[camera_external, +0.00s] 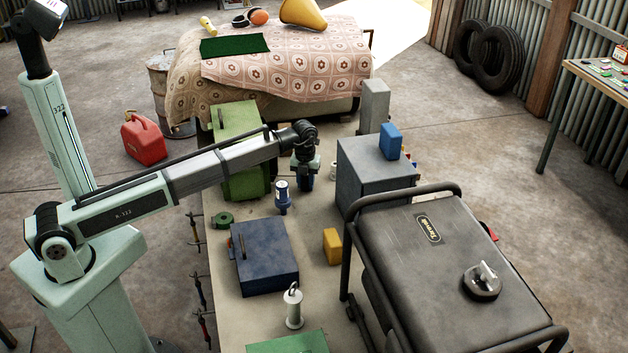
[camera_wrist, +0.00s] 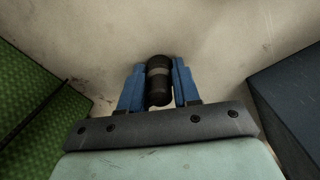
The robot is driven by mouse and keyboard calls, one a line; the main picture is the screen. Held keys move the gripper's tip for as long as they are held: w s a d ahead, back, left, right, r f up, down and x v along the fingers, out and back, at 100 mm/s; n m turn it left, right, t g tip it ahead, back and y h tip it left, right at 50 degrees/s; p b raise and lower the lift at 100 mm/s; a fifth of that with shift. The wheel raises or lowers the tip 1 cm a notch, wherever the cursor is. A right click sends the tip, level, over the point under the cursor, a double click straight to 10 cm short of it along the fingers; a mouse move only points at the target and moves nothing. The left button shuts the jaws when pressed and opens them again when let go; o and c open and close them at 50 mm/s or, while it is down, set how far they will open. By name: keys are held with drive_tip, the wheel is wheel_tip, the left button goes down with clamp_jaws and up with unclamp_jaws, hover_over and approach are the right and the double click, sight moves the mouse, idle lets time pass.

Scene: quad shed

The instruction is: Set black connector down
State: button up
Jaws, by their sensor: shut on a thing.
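The black connector (camera_wrist: 159,82) is a short dark cylinder with a grey band around its middle. It shows in the wrist view between the two blue fingers of my gripper (camera_wrist: 159,88). My gripper is shut on it, low over the pale bench top (camera_wrist: 200,30); I cannot tell whether the connector touches the surface. In the external view my gripper (camera_external: 304,182) points down beside the green box, and the connector is hidden there.
A green box (camera_external: 238,130) stands left of my gripper and a grey cabinet (camera_external: 372,165) right of it. A blue-and-white bottle-like item (camera_external: 282,198) stands close in front. A dark blue box (camera_external: 264,258) and a yellow block (camera_external: 332,246) sit nearer the camera.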

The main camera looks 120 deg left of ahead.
drive_tip(key=shift+f, duration=0.1)
drive_tip(key=o, duration=1)
drive_tip(key=shift+o, duration=0.2)
wheel_tip(320, 180, up, 12)
drive_tip(key=shift+r, duration=0.15)
drive_tip(key=shift+w, duration=0.1)
